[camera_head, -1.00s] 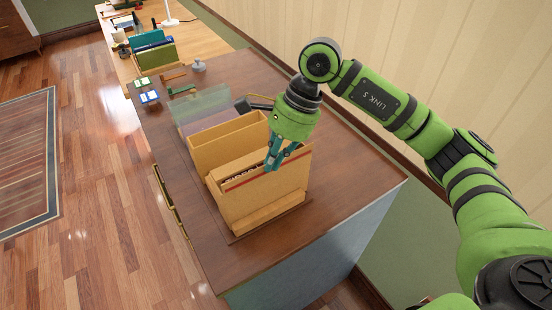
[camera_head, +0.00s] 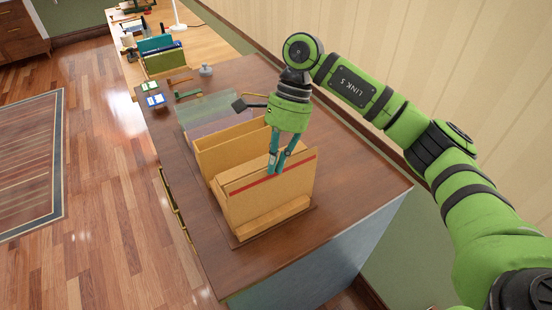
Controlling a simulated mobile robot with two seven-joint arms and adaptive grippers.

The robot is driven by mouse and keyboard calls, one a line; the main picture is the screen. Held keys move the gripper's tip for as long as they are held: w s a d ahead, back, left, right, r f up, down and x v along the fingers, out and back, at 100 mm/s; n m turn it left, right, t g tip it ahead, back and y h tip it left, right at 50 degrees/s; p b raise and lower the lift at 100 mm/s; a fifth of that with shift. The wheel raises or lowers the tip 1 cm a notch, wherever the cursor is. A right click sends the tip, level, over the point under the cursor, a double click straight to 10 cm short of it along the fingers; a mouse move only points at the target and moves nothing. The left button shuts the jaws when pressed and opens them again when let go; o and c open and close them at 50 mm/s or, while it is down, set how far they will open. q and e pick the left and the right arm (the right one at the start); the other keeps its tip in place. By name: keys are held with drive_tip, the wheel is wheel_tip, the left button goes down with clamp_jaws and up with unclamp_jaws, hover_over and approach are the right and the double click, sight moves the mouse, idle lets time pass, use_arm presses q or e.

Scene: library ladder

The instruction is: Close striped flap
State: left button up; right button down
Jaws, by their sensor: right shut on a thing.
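The striped flap (camera_head: 247,189) is a tan cardboard flap with a dark red stripe along its upper edge, on the front folder of a tan file holder. It stands nearly upright. My right gripper (camera_head: 275,172), with teal fingers, comes down from above and is shut at the flap's top edge, pinching it near the stripe's middle. The fingertips partly cover the edge. A second tan folder (camera_head: 212,151) stands open just behind. My left gripper is not in view.
The holder's front ledge (camera_head: 275,215) sits on the wooden desk (camera_head: 345,190). Behind are translucent dividers (camera_head: 205,112), a dark lamp-like object (camera_head: 247,103), and small cards (camera_head: 155,100). The wall (camera_head: 460,60) runs along the right.

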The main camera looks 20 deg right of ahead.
drive_tip(key=c, duration=1.4)
unclamp_jaws()
drive_tip(key=shift+o, duration=0.2)
drive_tip(key=v, duration=1.2)
